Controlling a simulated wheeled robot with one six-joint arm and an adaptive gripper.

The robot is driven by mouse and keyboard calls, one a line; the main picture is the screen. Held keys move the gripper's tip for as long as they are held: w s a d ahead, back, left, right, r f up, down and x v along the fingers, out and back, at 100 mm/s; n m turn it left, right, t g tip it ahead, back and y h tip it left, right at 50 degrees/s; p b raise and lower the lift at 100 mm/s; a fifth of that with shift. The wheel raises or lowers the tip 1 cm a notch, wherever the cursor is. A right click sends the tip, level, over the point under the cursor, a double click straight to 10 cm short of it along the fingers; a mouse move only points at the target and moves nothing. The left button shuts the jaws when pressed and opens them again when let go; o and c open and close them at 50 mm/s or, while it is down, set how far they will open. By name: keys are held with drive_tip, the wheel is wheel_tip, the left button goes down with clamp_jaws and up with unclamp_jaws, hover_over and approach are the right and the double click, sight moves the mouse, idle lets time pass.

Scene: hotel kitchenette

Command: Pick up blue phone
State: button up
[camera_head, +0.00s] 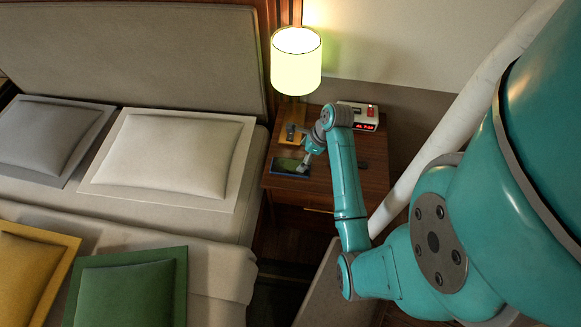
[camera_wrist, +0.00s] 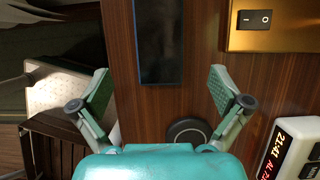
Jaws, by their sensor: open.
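The phone (camera_head: 286,166) lies flat near the left front edge of the wooden nightstand, with a bluish edge and a dark face. In the wrist view the phone (camera_wrist: 160,42) is a dark upright rectangle at the top centre, cut by the picture's edge. My gripper (camera_head: 303,168) is over the nightstand at the phone's right end and partly covers it in the head view. In the wrist view my gripper (camera_wrist: 161,92) is open, with a finger on each side and nothing between them. The phone lies ahead of the gap; the height above it cannot be told.
The lamp (camera_head: 296,62) stands behind the phone; its brass base (camera_wrist: 262,30) has a switch. An alarm clock (camera_head: 360,116) sits at the back right. A round black object (camera_wrist: 188,131) lies near my right finger. The bed (camera_head: 226,258) stands left of the nightstand (camera_head: 318,187).

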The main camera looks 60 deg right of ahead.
sight(291, 166)
drive_tip(key=shift+w+x, duration=0.15)
drive_tip(key=shift+x, duration=1.7)
drive_tip(key=shift+w+x, duration=0.1)
drive_tip(key=shift+x, duration=1.8)
drive_tip(key=shift+a+r, duration=0.15)
drive_tip(key=shift+r, duration=0.05)
drive_tip(key=c, duration=1.4)
